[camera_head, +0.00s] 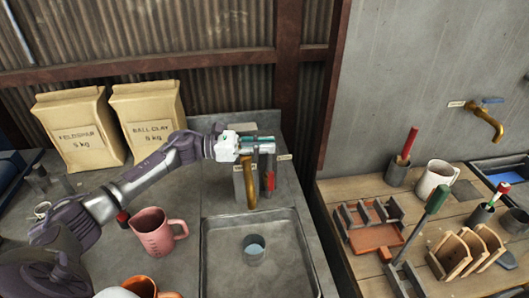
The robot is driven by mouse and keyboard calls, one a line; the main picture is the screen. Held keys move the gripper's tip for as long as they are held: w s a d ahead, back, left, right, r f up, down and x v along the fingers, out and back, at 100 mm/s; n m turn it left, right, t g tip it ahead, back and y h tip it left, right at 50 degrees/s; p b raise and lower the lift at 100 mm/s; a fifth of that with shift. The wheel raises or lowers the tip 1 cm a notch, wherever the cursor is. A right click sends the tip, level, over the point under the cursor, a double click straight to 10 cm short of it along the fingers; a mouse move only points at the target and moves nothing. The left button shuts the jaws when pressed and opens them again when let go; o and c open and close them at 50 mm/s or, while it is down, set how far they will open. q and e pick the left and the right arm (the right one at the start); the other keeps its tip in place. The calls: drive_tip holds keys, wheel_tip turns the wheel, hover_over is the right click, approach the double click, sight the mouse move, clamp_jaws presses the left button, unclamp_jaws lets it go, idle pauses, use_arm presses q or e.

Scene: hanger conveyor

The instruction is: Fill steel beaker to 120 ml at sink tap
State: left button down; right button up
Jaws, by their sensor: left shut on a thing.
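The steel beaker (252,258) stands upright in the metal sink (222,220), and pale blue water shows inside it. I cannot read its level. The brass tap (248,184) is above the sink, its spout pointing down over the beaker's side of the basin. No stream is clearly visible between them. My left gripper (262,147) reaches in from the left above the tap and is shut on the teal tap handle (258,139), which it partly hides. My right gripper is not in view.
A pink mug (158,232) and an orange cup (141,287) stand left of the sink. Bags of feldspar (76,132) and ball clay (146,115) are behind. A wooden bench (345,190) with tools is on the right, beside another tap (478,116).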

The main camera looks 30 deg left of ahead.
use_arm(q)
drive_tip(key=c, duration=1.1)
unclamp_jaws()
drive_tip(key=v, duration=1.2)
